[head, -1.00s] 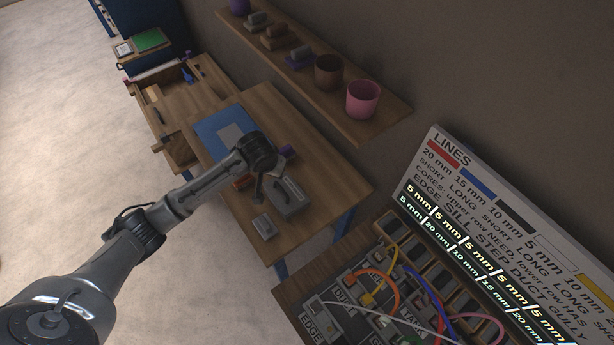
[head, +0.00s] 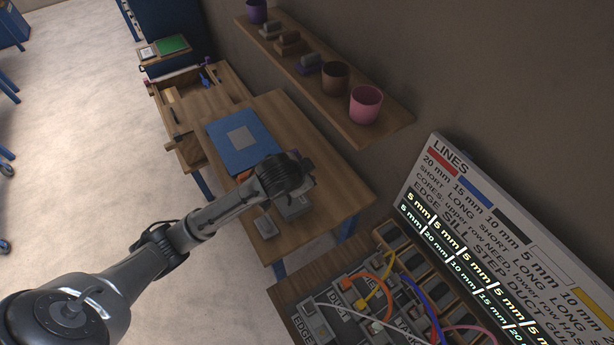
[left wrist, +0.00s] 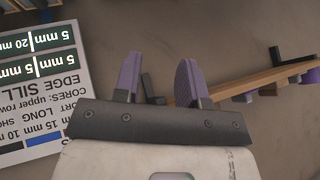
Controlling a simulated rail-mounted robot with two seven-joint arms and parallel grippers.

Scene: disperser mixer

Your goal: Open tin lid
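A grey lidded box (head: 293,209), which looks like the tin, stands on the wooden table (head: 330,190). My left arm's wrist covers its upper part, so I cannot tell how its lid sits. My right gripper is in neither view.
A small grey box (head: 266,227) stands beside the tin. A blue mat (head: 228,152) lies further back on the table. A wall shelf (head: 310,92) holds cups, including a pink one (head: 366,104). A lettered board (head: 470,205) and a cabled panel (head: 375,300) are at right.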

